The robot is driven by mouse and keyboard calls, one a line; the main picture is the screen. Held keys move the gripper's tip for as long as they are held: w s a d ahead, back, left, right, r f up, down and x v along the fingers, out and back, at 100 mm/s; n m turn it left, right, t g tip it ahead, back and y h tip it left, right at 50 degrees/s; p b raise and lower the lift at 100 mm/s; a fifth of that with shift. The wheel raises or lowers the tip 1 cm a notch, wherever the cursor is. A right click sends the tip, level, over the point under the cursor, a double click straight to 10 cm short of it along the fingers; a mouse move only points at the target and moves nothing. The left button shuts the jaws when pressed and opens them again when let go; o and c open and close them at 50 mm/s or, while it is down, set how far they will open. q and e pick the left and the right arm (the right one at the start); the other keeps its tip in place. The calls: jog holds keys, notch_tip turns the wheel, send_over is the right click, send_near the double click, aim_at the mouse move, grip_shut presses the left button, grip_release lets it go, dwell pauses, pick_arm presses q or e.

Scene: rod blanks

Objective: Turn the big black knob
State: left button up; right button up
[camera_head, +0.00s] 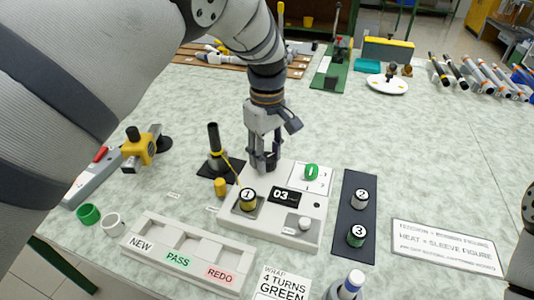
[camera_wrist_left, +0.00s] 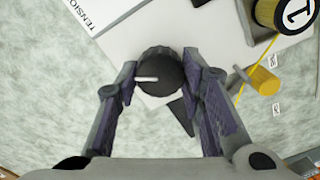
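The big black knob (camera_wrist_left: 160,72) is round and ribbed with a white pointer line aimed left in the left wrist view. It sits on the back left part of the white device (camera_head: 262,224). My left gripper (camera_head: 263,162) points down over it, one finger on each side; its fingers also show in the left wrist view (camera_wrist_left: 160,64). The right-hand fingertip looks against the knob, the other very near its rim. I cannot tell whether they press on it. In the head view the fingers mostly hide the knob. My right gripper is not in view.
A black post (camera_head: 214,140) stands close left of the gripper. A dark tray (camera_head: 352,187) with two spools lies right.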

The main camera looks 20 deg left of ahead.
aim_at(267, 157)
pick_arm(q)
jog(key=o, duration=0.3)
jog(key=shift+f, duration=0.1)
jog(key=shift+o, duration=0.2)
notch_tip(267, 157, up, 12)
